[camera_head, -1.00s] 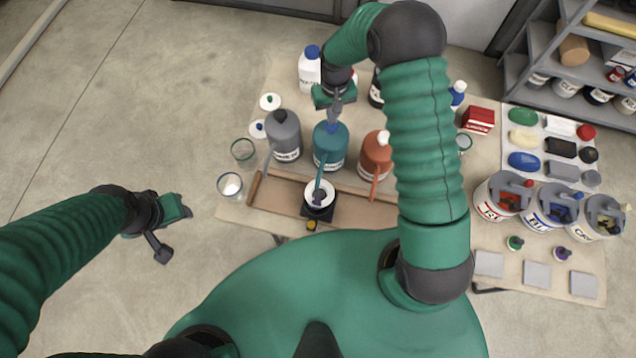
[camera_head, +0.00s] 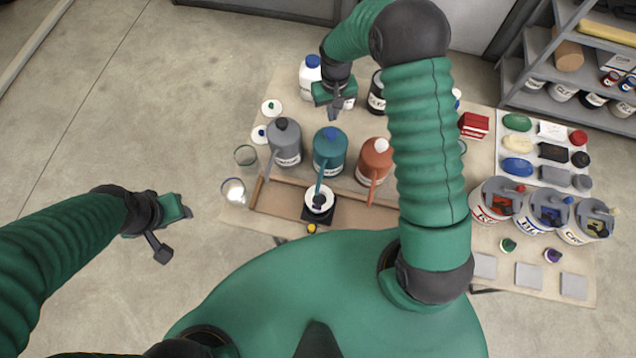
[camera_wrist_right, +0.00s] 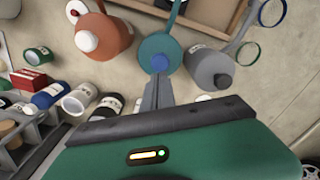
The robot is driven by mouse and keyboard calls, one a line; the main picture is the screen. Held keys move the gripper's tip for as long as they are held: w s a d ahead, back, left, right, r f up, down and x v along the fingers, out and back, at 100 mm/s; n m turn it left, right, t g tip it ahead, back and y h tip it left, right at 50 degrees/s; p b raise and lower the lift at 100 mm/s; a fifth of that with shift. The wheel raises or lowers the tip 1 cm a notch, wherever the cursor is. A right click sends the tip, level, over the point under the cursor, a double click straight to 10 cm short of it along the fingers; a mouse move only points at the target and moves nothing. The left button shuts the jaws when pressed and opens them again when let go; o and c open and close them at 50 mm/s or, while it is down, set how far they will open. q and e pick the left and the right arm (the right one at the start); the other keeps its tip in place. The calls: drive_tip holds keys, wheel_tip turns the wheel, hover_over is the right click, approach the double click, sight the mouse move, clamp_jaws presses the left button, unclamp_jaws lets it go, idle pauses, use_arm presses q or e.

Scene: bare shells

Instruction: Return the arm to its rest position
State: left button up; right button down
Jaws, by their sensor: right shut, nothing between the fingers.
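My right arm bends over the table, and its gripper (camera_head: 336,107) is shut and empty above the back of the table, behind the teal watering can (camera_head: 329,147). In the right wrist view its shut fingers (camera_wrist_right: 157,92) point toward the teal can's blue cap (camera_wrist_right: 160,63), with no contact that I can make out. My left gripper (camera_head: 172,232) hangs at the left over bare floor, away from the table; its jaws are too unclear to read.
A grey can (camera_head: 284,143) and an orange can (camera_head: 374,160) flank the teal one. A white bottle (camera_head: 310,75) stands beside the right gripper. A white bowl (camera_head: 319,200) sits before the teal can. Labelled buckets (camera_head: 496,200) and a shelf (camera_head: 530,72) are at right. Floor at left is free.

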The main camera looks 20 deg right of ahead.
drive_tip(key=shift+f, duration=0.15)
drive_tip(key=s+a+f+t+b, duration=0.1)
drive_tip(key=s+a+f+b, duration=0.1)
drive_tip(key=s+b, duration=0.6)
drive_tip(key=s+a+f+n+t+b, duration=0.1)
drive_tip(key=s+a+f+b, duration=0.2)
drive_tip(key=s+b, duration=0.6)
drive_tip(key=shift+f+t, duration=0.2)
drive_tip(key=shift+t, duration=0.1)
drive_tip(key=shift+s+a, duration=0.1)
drive_tip(key=shift+a, duration=0.05)
drive_tip(key=shift+a, duration=0.15)
